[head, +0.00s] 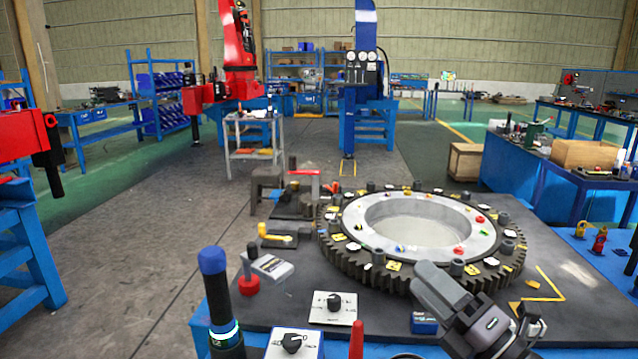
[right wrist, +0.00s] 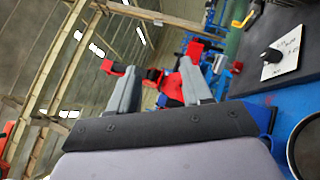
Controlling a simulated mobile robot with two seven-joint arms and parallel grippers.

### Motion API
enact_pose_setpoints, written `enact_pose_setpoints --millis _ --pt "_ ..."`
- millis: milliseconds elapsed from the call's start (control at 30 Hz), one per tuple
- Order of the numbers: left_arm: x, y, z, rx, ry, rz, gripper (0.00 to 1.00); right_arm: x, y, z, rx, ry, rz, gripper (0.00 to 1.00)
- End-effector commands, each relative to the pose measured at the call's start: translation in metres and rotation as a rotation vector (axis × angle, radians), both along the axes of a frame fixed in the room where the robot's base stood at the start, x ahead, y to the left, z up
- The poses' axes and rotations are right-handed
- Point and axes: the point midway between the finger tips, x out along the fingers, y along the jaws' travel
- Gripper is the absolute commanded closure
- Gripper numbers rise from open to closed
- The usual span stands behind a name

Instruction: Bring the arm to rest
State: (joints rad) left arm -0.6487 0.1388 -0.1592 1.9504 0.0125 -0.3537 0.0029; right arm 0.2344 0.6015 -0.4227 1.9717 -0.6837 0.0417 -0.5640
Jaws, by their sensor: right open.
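My right gripper (head: 428,280) is at the lower right of the head view, in front of the large ring gear (head: 345,255). It hides part of the gear's near edge; I cannot tell whether it touches it. In the right wrist view its two grey fingers (right wrist: 160,70) stand apart with nothing held between them. Red equipment shows in the background behind them. My left gripper is not in view.
The gear lies on a dark mat on the blue bench. Nearby are a knob plate (head: 334,308), a second knob box (head: 294,344), a blue-topped black post (head: 215,300) and a red-based knob (head: 249,284). A blue box (head: 424,323) is beside my gripper.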

Motion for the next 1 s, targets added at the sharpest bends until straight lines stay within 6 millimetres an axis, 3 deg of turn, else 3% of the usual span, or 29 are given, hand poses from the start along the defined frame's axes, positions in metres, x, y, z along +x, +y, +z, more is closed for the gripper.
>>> enact_pose_setpoints --millis 167,367,467,600,700,1000 --pt "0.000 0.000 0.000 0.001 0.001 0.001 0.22 -0.007 -0.030 -0.040 0.361 0.319 -0.194 0.51" --pt "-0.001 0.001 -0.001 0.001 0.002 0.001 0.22 -0.038 -0.064 -0.108 0.719 0.699 -0.435 0.51" --pt "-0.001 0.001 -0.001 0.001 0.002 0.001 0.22 -0.067 -0.075 -0.147 0.881 0.893 -0.565 0.51" --pt "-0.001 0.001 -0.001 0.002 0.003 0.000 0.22 -0.120 -0.083 -0.196 1.073 1.157 -0.758 0.51" --pt "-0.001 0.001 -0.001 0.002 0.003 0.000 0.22 -0.157 -0.083 -0.220 1.171 1.309 -0.878 0.51" --pt "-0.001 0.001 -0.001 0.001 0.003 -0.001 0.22 -0.248 -0.075 -0.255 1.332 1.629 -1.159 0.51"
